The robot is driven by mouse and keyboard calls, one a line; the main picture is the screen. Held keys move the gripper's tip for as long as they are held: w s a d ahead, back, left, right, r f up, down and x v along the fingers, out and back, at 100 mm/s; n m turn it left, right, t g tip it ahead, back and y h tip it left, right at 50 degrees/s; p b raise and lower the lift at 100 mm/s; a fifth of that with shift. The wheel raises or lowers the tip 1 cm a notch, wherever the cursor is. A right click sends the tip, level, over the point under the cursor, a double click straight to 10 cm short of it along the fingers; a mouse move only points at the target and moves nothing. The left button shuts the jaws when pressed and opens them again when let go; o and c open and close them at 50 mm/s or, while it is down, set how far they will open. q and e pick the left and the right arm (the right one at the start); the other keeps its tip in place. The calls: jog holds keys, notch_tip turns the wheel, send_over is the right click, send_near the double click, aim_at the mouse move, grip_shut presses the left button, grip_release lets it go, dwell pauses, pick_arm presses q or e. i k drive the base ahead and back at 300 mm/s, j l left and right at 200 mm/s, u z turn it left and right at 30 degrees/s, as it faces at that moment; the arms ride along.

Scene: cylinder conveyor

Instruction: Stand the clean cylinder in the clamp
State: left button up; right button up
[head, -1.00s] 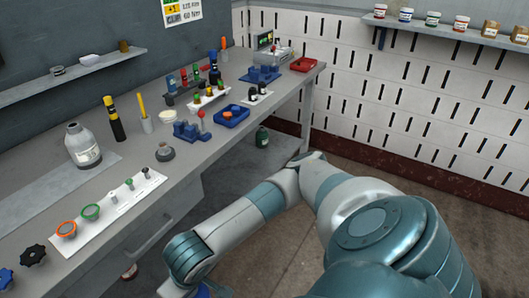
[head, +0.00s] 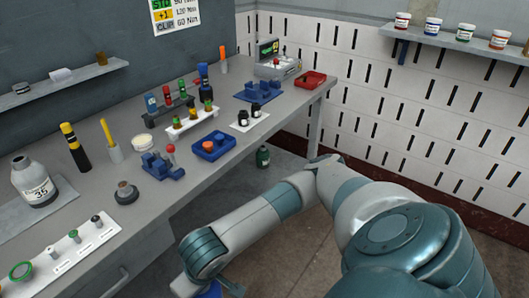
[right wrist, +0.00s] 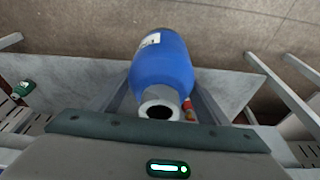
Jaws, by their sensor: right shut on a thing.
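In the right wrist view a blue cylinder (right wrist: 160,67) with a white label and a grey open neck (right wrist: 158,101) lies between the fingers of my right gripper (right wrist: 158,112), which is shut on it. In the head view only a bit of blue (head: 210,290) shows below my right wrist, at the bottom edge, in front of the bench. A blue clamp-like fixture with a red knob (head: 162,168) stands on the bench; another blue fixture (head: 256,92) is farther back. I cannot tell which is the clamp. My left gripper is out of view.
The bench (head: 205,185) carries a grey bottle (head: 35,185), a blue tray (head: 213,147), racks of small bottles and a red tray (head: 312,80). A white strip (head: 70,250) with small parts lies near the front. A dark green bottle (head: 263,156) stands below.

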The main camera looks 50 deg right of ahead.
aim_at(258, 94)
jog(key=i+l, duration=0.1)
jog(key=l, duration=1.55)
jog(key=i+l, duration=0.15)
jog(key=l, duration=0.7)
jog(key=i+l, duration=0.1)
jog(key=l, duration=0.7)
